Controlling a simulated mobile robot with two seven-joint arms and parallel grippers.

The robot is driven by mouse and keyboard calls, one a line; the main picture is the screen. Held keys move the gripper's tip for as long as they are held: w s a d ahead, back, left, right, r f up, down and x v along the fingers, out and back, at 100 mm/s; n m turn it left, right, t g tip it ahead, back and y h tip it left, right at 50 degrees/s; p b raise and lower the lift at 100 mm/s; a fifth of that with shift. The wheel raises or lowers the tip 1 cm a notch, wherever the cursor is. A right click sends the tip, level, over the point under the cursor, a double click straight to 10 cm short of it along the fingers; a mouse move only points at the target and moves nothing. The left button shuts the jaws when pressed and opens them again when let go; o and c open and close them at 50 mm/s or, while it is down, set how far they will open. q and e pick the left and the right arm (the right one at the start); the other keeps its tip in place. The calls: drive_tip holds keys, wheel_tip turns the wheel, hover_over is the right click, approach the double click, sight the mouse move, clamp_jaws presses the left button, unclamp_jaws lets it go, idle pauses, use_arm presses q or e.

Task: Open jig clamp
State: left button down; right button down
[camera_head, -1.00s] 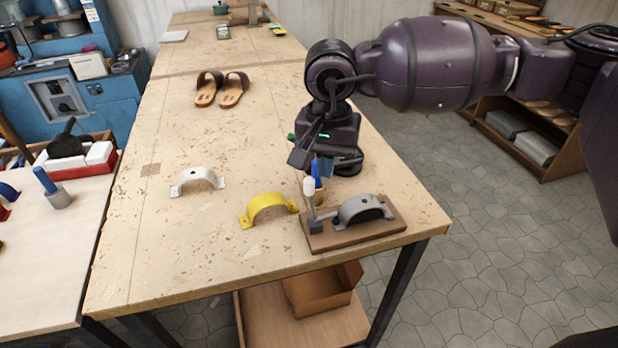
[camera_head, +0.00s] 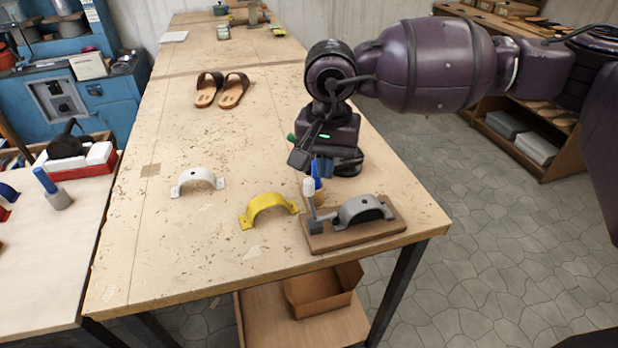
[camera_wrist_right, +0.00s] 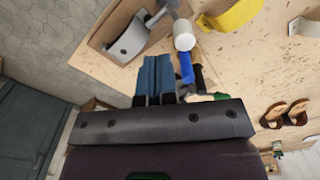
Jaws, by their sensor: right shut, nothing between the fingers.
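The jig (camera_head: 385,230) is a brown wooden board at the table's front right corner. The knob (camera_wrist_right: 184,36) and the jig board (camera_wrist_right: 92,45) also show in the right wrist view. My right gripper (camera_head: 326,168) hangs just behind the jig, beside the knob. Its blue fingers (camera_wrist_right: 154,78) are together and empty, apart from the knob. My left gripper is out of view.
A yellow arch (camera_head: 268,207) and a white arch (camera_head: 197,178) lie left of the jig. Sandals (camera_head: 221,90) lie farther back. The table's middle is mostly clear.

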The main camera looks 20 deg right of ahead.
sight(312, 180)
drive_tip(key=shift+f, duration=0.2)
idle(0.5)
drive_tip(key=shift+f+b, duration=1.75)
drive_tip(key=shift+f, duration=0.4)
drive_tip(key=shift+a, duration=0.15)
drive_tip(key=shift+a+f, duration=0.1)
drive_tip(key=shift+a, duration=0.25)
drive_tip(key=shift+a+f+b, duration=0.2)
drive_tip(key=shift+a+b, duration=0.2)
drive_tip(key=shift+a, duration=0.3)
